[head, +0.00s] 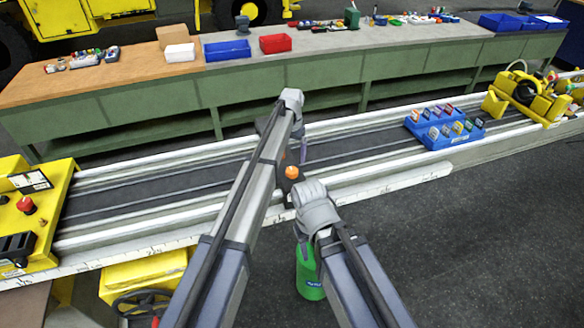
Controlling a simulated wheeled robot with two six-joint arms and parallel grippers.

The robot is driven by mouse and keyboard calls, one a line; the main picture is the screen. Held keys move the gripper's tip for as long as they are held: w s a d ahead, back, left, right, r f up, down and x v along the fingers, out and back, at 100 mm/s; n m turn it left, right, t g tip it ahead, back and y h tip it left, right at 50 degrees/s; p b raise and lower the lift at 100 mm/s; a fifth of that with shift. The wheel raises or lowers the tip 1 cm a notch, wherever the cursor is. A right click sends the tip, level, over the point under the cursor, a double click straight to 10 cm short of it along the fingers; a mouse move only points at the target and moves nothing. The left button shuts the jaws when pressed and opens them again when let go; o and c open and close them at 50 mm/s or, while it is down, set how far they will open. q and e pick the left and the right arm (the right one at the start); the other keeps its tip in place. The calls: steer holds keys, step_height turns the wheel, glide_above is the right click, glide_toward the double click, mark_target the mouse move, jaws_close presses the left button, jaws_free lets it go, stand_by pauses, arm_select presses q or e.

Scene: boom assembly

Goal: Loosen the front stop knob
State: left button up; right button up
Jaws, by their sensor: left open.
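A round orange knob (291,172) sits on a dark stop block (284,186) at the front edge of the long rail bed, near the middle of the head view. My left gripper (298,148) hangs from the wrist just beyond and above the knob. It is open, and one grey-violet finger shows right of the arm. My left forearm hides much of the gripper, so I cannot tell whether the knob is between the fingers. My right arm's wrist (317,205) is just nearer and right of the knob. Its fingers are not clear.
A green container (310,280) shows below my right wrist. The rail bed (390,178) runs across the view. Blue bins with cards (447,128) and a yellow clamp unit (527,95) stand right. A yellow control box (62,190) stands left. A workbench (350,42) is behind.

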mark_target(292, 170)
arm_select(q)
steer(key=shift+f+b, duration=3.95)
steer(key=shift+c, duration=0.4)
steer(key=c, duration=1.3)
